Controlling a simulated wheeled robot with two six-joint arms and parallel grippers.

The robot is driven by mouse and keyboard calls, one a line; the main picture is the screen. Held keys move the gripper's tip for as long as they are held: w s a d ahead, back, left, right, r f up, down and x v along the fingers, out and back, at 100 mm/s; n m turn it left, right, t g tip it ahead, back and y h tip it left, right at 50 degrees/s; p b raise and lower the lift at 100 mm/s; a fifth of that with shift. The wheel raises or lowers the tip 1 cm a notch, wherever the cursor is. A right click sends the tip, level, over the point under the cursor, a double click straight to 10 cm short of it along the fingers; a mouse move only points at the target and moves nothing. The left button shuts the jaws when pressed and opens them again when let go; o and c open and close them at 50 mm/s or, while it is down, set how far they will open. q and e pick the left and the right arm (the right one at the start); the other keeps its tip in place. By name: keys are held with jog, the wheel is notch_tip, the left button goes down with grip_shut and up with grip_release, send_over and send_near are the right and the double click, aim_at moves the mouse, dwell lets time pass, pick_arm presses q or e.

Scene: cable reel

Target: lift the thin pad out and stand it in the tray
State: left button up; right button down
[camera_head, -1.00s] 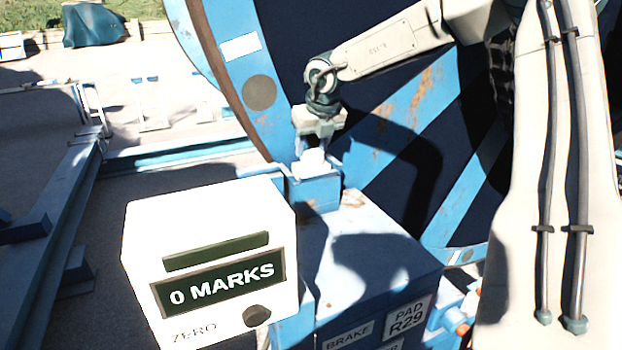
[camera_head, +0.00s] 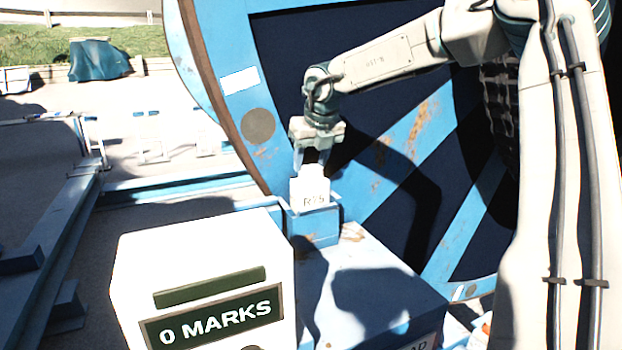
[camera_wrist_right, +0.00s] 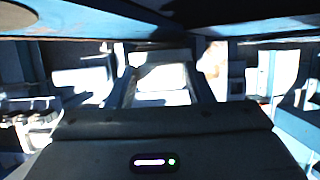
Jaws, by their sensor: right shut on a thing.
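A white pad (camera_head: 310,192) with a dark label starting "R2" stands upright at the blue holder (camera_head: 318,224) in front of the big reel. My right gripper (camera_head: 312,168) points down from above and is shut on the pad's top part. Most of the pad's face shows above the holder; I cannot tell whether its lower edge is still inside. In the right wrist view the pad (camera_wrist_right: 162,78) shows bright between the two fingers. I cannot make out a tray for certain. My left gripper is out of view.
A white counter box (camera_head: 205,262) reading "0 MARKS" stands at the front left, close to the holder. The blue reel (camera_head: 395,135) rises right behind my gripper. A blue cabinet top (camera_head: 365,280) lies to the right, partly in shadow.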

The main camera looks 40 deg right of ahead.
notch_tip(320, 180, up, 5)
jog(key=shift+a+b, duration=0.1)
jog(key=shift+b, duration=0.5)
jog(key=shift+r+p, duration=0.6)
jog(key=shift+p, duration=0.15)
jog(key=shift+r+p, duration=0.75)
jog(key=shift+r, duration=0.1)
jog(key=shift+s+f+b, duration=0.2)
jog(key=shift+s+b, duration=0.15)
jog(key=shift+b, duration=0.05)
jog(key=s+a+b, duration=0.2)
jog(key=s+b, duration=0.2)
jog(key=s, duration=0.4)
jog(key=s+a+b, duration=0.3)
jog(key=s+b, duration=0.1)
jog(key=s, duration=0.4)
jog(key=shift+s+a+b, duration=0.2)
jog(key=shift+s+b, duration=0.1)
jog(key=shift+b, duration=0.1)
jog(key=shift+r, duration=0.2)
